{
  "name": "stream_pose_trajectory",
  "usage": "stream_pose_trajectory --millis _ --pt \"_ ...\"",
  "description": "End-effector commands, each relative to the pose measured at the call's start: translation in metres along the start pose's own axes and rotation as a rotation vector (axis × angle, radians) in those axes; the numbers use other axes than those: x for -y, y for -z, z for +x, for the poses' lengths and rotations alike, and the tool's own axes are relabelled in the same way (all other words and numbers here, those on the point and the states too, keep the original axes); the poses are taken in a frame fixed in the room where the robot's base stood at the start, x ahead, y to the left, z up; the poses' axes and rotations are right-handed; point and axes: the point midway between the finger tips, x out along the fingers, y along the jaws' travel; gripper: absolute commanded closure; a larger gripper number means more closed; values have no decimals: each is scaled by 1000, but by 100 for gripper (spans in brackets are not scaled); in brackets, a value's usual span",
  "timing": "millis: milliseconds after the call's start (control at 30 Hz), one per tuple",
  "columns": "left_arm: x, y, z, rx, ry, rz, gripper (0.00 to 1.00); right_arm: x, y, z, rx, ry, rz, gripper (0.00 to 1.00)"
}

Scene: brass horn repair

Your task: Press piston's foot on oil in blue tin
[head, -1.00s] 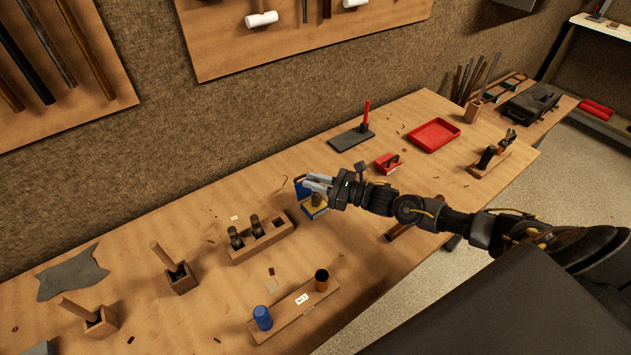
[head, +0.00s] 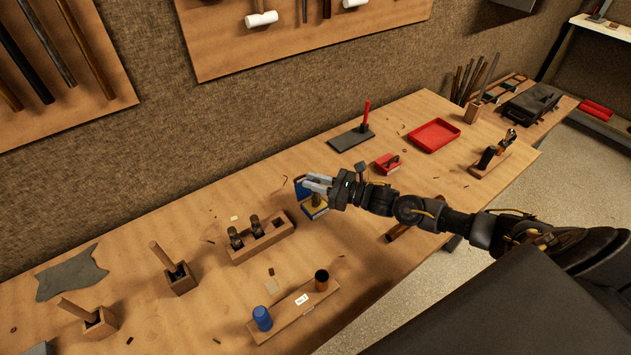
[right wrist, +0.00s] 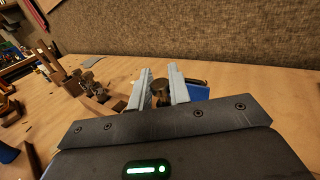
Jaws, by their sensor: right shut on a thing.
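My right gripper (head: 319,184) is over the blue tin (head: 303,188) near the middle of the bench. In the right wrist view its two pale fingers (right wrist: 160,88) are shut on a dark, round-topped piston (right wrist: 160,94). In the head view the piston (head: 316,200) shows below the fingers, upright over the tin's yellowish inside. I cannot tell whether its foot touches the oil. The tin's blue lid (right wrist: 200,92) stands open behind the fingers. My left gripper is not in view.
A wooden block (head: 262,242) with two pistons stands left of the tin. A board (head: 290,316) with a blue cylinder and a brown cup lies in front.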

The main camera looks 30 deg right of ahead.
Motion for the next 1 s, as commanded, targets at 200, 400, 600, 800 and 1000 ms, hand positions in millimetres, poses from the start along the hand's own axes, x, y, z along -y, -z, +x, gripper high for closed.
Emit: stream_pose_trajectory --millis 200,400,600,800,1000 --pt "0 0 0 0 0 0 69 -2 4 -1 -9 -2 4 100" --pt "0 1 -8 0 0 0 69 -1 -8 -1 -7 -2 3 100" --pt "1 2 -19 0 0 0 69 -1 -27 0 -4 -1 1 100" --pt "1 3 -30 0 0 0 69 0 -45 0 -3 0 1 100" --pt "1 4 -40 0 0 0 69 0 -63 0 -1 -1 1 100"
